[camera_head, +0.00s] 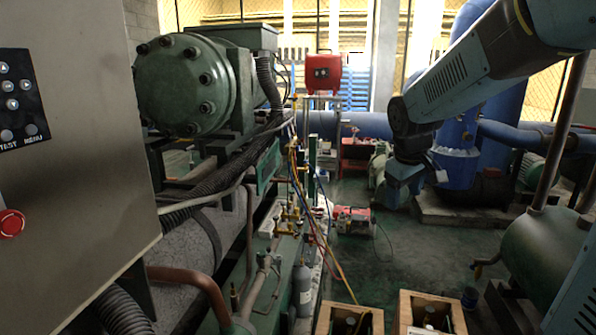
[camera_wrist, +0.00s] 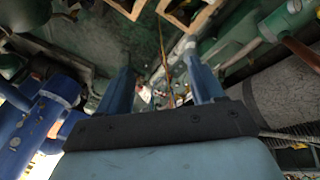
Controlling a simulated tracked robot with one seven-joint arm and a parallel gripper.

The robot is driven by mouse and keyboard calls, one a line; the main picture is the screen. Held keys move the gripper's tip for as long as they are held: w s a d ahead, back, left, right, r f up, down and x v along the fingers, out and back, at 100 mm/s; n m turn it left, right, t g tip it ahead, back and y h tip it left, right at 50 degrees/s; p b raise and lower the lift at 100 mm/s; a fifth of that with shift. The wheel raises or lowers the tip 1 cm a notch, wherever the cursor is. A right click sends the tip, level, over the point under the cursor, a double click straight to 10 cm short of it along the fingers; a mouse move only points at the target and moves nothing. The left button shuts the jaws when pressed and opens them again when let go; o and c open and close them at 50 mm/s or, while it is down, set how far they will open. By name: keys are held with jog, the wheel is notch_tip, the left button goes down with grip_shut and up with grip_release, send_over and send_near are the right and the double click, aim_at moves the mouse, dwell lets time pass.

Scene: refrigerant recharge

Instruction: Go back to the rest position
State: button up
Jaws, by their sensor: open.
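My gripper (camera_head: 392,196) hangs at the end of my blue-grey arm on the right side of the head view, pointing down in the air over the aisle. In the wrist view my gripper (camera_wrist: 161,78) shows its two blue fingers spread apart with nothing between them. No object is held. The fingertips are clear of the surrounding equipment, as far as the views show.
A green compressor (camera_head: 185,85) and grey control cabinet (camera_head: 75,150) fill the left. Yellow, red and blue hoses run beside green pipework. Wooden crates (camera_head: 405,310) stand on the floor (camera_head: 385,260). Blue pipes (camera_head: 457,150) and a green tank (camera_head: 540,240) bound the right.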

jog(key=s+r+m+t+y, duration=0.1)
jog(key=s+m, duration=0.1)
jog(key=s, duration=0.8)
jog(key=s+a+r+m, duration=0.1)
jog(key=s+r+m, duration=0.1)
jog(key=s, duration=0.9)
jog(key=shift+a+m+t+y, duration=0.15)
jog(key=shift+m+t+y, duration=0.25)
jog(key=shift+m, duration=0.4)
jog(key=shift+r, duration=0.1)
